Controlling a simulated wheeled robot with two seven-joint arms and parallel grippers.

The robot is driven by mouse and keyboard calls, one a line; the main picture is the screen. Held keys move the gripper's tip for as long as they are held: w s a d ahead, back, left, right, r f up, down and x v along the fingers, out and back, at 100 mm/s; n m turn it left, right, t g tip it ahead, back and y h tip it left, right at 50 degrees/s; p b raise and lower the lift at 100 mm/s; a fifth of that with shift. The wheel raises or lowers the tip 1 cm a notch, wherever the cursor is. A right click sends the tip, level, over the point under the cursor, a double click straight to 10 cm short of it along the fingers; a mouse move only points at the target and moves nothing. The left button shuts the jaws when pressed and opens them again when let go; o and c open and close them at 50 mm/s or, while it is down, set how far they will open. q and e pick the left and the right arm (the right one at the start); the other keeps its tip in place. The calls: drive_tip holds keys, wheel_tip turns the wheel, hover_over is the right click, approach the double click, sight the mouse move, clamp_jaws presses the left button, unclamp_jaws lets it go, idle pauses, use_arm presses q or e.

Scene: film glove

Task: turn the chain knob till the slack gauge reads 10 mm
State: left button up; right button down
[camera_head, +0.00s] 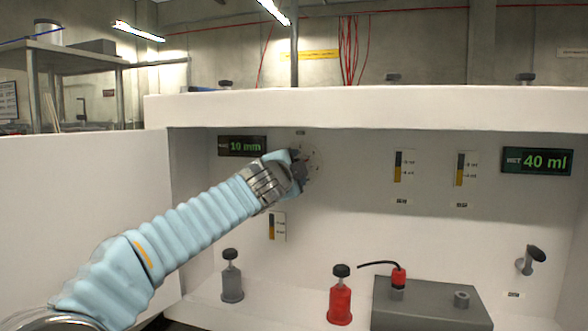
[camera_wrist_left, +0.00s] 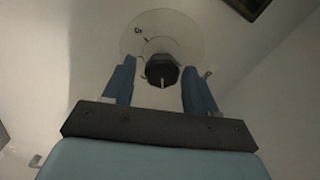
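The black knob (camera_wrist_left: 161,71) with a pale pointer line shows in the left wrist view, in front of a round pale dial disc (camera_wrist_left: 160,32) with a digit on it. My left gripper (camera_wrist_left: 160,88) is open, its two blue fingers on either side of the knob with a narrow gap visible on the left. In the head view my left gripper (camera_head: 302,168) is at the back wall and hides most of the knob and dial. A display (camera_head: 242,146) there reads 10 mm; its small label is unclear. My right gripper is out of view.
A grey bottle (camera_head: 232,281), a red bottle (camera_head: 340,303) and a grey block (camera_head: 425,310) with a red-capped plug (camera_head: 398,277) stand below.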

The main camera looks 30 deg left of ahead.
use_arm(q)
drive_tip(key=shift+o, duration=0.4)
drive_tip(key=shift+s, duration=0.1)
drive_tip(key=b+v, duration=0.2)
drive_tip(key=v, duration=1.1)
drive_tip(key=shift+s+d, duration=0.15)
drive_tip(key=shift+s, duration=0.15)
